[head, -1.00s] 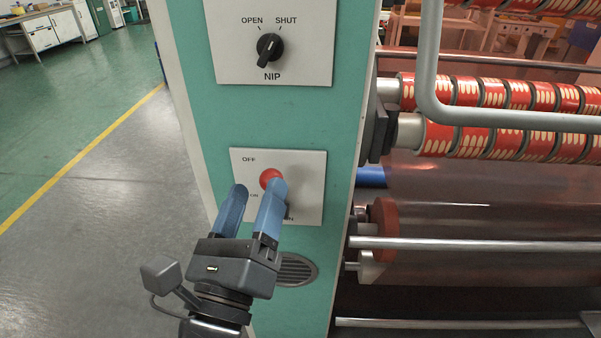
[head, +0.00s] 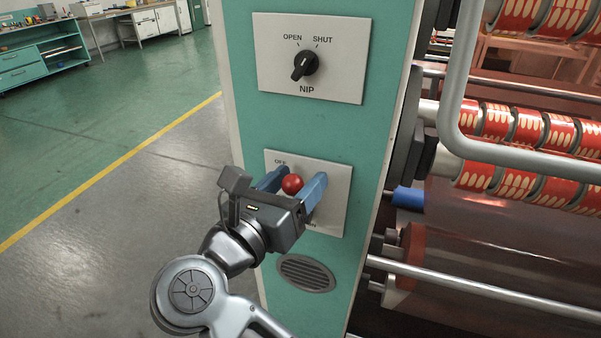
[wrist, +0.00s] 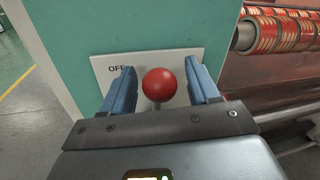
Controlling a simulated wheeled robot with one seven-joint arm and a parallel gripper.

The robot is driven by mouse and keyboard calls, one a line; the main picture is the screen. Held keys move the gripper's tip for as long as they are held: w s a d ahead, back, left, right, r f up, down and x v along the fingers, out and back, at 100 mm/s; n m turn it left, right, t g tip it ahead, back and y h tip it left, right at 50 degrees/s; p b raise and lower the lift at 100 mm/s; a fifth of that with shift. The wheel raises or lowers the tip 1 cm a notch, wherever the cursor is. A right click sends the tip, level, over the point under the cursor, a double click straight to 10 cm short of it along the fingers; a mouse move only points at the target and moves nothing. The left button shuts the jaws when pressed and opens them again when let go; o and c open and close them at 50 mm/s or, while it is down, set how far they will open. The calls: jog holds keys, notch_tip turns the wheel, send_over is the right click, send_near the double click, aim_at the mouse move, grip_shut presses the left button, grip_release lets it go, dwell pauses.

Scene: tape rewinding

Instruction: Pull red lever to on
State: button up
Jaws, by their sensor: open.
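The red lever's round knob (head: 292,184) stands out in front of its pale plate (head: 338,190) on the green machine column. The plate carries an OFF label at its upper left; the lower label is mostly hidden by my gripper. My gripper (head: 291,182) is open, with one blue finger on each side of the knob. In the wrist view the red knob (wrist: 159,84) sits between the two fingers (wrist: 160,88), with a visible gap on both sides. A short stem shows below the knob; the rest of the lever is hidden.
A NIP knob (head: 305,65) with OPEN and SHUT marks is on a plate above. A vent (head: 306,273) is below. A bent grey rail (head: 462,100) and rollers with red printed tape (head: 515,125) are at the right. Open floor (head: 110,215) lies at the left.

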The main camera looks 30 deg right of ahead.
jog(key=shift+w+d, duration=0.25)
jog(key=shift+d, duration=0.3)
grip_shut()
dwell(0.4)
